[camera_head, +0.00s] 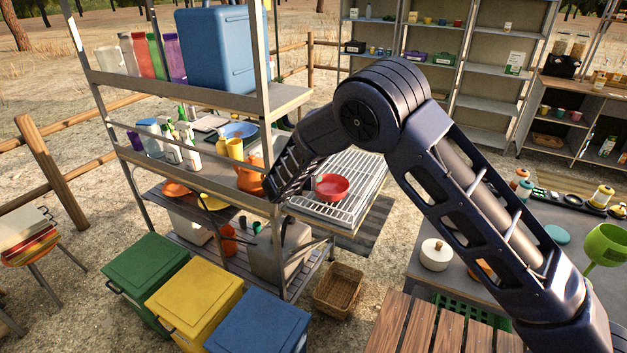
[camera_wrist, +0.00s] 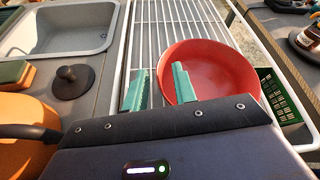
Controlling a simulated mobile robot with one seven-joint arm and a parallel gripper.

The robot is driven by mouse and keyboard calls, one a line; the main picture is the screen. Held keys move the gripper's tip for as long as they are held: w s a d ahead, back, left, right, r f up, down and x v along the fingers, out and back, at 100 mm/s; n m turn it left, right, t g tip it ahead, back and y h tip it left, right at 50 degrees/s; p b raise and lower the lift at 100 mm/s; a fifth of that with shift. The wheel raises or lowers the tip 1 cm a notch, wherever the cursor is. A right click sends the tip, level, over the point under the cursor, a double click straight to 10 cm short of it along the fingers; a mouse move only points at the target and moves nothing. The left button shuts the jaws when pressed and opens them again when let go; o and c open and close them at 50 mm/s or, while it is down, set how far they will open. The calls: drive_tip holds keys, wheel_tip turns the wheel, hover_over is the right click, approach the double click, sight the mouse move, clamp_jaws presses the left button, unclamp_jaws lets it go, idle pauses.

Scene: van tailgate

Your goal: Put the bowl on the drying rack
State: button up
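A red bowl (camera_head: 331,187) sits upright on the white wire drying rack (camera_head: 352,170). In the wrist view the bowl (camera_wrist: 222,72) lies toward the right side of the rack (camera_wrist: 150,32), close to its right edge rail. My gripper (camera_wrist: 158,88) has its two teal fingers apart. The left finger is over the rack slats and the right finger overlaps the bowl's inside, with the bowl's left rim showing between them. I cannot tell whether either finger touches the bowl. In the head view my arm's end is just left of the bowl and the fingertips are not clear.
A grey sink (camera_wrist: 62,30), a dark plunger-like knob (camera_wrist: 73,82) and an orange kettle (camera_wrist: 28,128) are left of the rack. A green crate (camera_wrist: 280,95) is at its right. The kettle (camera_head: 251,176) stands close to my arm. The left half of the rack is bare.

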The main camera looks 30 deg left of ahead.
drive_tip(key=v, duration=1)
drive_tip(key=shift+s+r, duration=0.15)
drive_tip(key=shift+s, duration=0.25)
